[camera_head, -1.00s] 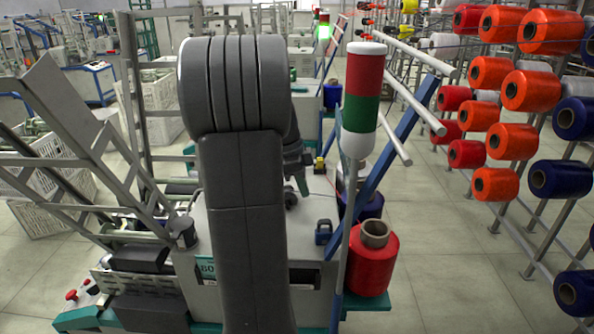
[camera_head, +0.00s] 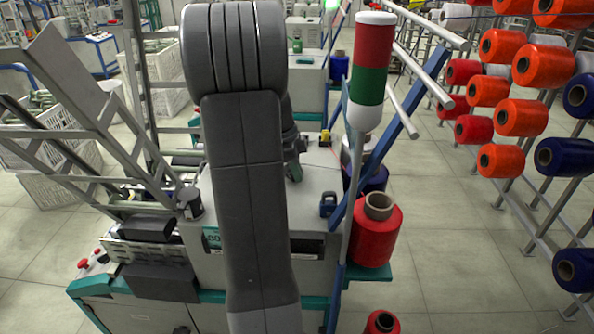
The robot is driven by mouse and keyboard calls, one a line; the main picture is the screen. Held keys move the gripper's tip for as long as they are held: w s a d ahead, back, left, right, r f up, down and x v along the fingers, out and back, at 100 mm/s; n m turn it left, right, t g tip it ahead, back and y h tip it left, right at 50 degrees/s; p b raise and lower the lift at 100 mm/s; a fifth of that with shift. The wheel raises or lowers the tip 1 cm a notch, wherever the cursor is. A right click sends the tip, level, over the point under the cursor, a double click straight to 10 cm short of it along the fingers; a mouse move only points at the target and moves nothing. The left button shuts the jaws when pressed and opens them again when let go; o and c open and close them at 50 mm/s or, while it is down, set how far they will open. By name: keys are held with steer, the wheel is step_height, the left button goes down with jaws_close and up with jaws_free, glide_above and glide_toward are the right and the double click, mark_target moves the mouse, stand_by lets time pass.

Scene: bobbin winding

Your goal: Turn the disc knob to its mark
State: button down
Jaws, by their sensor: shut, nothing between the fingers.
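I cannot make out the disc knob or its mark for certain. The winding machine (camera_head: 225,259) stands in front of me, a grey body with a teal base. A dark grey round cap (camera_head: 189,200) sits at the left of its top; I cannot tell whether it is the knob. My grey arm covers the middle of the machine, including part of its top and front. Dark wrist parts show just right of the arm over the machine top, but my fingertips are hidden behind it.
A red-green-white signal lamp (camera_head: 371,70) on a pole stands right of my arm. A red yarn cone (camera_head: 374,238) sits on the teal side shelf. Metal frames rise at left. A rack of orange, red and blue cones lines the right, with clear floor (camera_head: 455,240) between.

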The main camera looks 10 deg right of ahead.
steer(key=shift+f+y, duration=0.15)
steer(key=shift+y, duration=0.65)
steer(key=shift+d+t+y+p, duration=0.2)
steer(key=shift+t+y+p, duration=0.2)
steer(key=shift+y+p, duration=0.6)
steer(key=y, duration=0.1)
steer(key=y+p, duration=0.1)
steer(key=y, duration=0.1)
steer(key=shift+s+d+f+t+y+p, duration=0.1)
steer(key=shift+d+f+t+y+p, duration=0.1)
steer(key=shift+f+t+y+p, duration=0.15)
steer(key=shift+f+p, duration=0.15)
steer(key=shift+p, duration=0.15)
steer(key=shift+s+f, duration=0.15)
steer(key=shift+f, duration=0.05)
